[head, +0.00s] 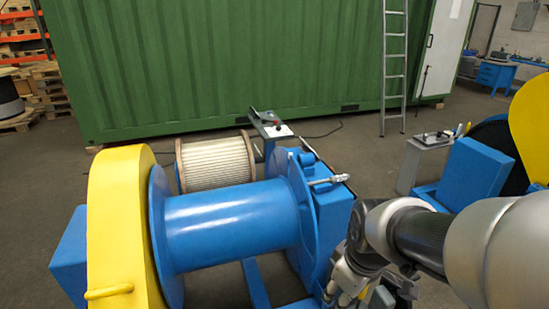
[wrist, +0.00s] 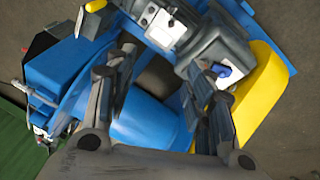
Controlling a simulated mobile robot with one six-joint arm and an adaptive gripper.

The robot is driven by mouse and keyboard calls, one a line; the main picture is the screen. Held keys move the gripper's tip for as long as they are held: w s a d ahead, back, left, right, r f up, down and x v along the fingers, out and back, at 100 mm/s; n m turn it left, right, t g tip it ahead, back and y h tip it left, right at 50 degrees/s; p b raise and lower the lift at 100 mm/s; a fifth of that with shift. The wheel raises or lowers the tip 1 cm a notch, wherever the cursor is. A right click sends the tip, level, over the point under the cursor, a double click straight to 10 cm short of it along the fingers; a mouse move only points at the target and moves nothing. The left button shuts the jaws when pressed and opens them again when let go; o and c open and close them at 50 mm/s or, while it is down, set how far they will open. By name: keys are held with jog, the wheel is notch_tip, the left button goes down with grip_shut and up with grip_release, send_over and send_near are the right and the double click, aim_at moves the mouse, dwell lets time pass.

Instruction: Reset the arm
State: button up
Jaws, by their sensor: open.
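My gripper (wrist: 165,65) is open in the wrist view, with its two dark fingers apart and nothing held between them. Beyond the fingers is the blue winch drum (wrist: 150,118), with the yellow guard (wrist: 262,85) at the right. In the head view my grey arm comes in from the lower right, and its wrist end is just right of the winch's blue frame. The blue drum (head: 230,222) lies bare between its flanges, beside the yellow guard (head: 122,225). The fingertips cannot be made out clearly in the head view.
A grey housing (wrist: 215,58) and a white box with black knobs (wrist: 163,25) lie beyond the fingers. A rope spool (head: 215,163) stands behind the winch. A green container (head: 220,65) with a ladder (head: 394,70) closes the back. Another blue-and-yellow machine (head: 475,170) stands right.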

jog(key=s+r+m, duration=0.3)
jog(key=s+m, duration=0.1)
jog(key=s, duration=0.3)
jog(key=s+r+m+t, duration=0.1)
jog(key=s+r+m, duration=0.3)
jog(key=s, duration=0.3)
jog(key=shift+r+t, duration=0.2)
jog(key=shift+t, duration=0.1)
jog(key=shift+a, duration=0.1)
